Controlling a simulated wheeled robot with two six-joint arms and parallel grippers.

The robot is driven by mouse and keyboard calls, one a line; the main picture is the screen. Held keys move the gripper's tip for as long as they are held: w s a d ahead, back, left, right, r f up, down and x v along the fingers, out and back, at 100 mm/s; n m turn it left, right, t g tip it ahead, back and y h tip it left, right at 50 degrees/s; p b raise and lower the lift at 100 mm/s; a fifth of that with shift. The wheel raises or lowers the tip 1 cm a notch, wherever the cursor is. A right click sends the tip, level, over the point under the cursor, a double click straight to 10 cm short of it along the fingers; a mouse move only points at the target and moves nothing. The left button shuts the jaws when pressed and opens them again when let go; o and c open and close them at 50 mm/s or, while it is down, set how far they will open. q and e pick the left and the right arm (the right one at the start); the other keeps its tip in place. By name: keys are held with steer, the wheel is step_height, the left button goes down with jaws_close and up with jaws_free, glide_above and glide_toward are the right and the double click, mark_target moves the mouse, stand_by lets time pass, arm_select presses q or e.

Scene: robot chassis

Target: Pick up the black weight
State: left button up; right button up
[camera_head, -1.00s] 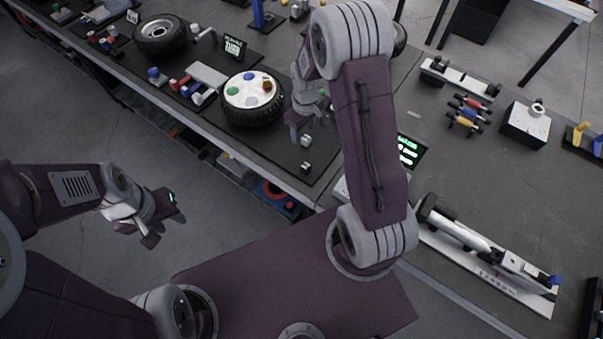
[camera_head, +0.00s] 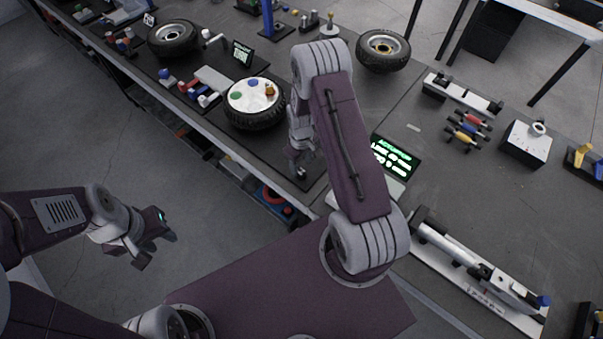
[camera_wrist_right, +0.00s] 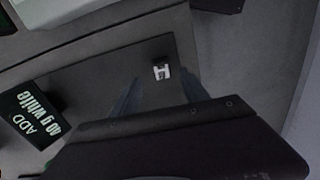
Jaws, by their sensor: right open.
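A small dark block with a white mark, which looks like the black weight (camera_wrist_right: 161,68), stands on the dark mat in the right wrist view. It lies ahead of and between the two blurred fingers of my right gripper (camera_wrist_right: 160,95), which is open and empty. In the head view my right gripper (camera_head: 299,170) points down low over the mat's near right corner. The weight there is hard to tell apart from the fingertips. My left gripper (camera_head: 157,248) hangs over the floor at the left, apart from the table, with its fingers spread and nothing between them.
A tyre with a white disc and coloured pegs (camera_head: 253,98) sits left of my right gripper. A long device (camera_head: 475,270) lies at the right.

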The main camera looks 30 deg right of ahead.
mark_target(301, 171)
steer(key=f, duration=0.2)
steer(key=f+p, duration=0.1)
steer(key=f, duration=0.1)
steer(key=shift+s+a+f, duration=0.1)
steer(key=shift+s+f, duration=0.1)
steer(key=shift+f, duration=0.2)
jaws_close()
steer(key=shift+r, duration=0.1)
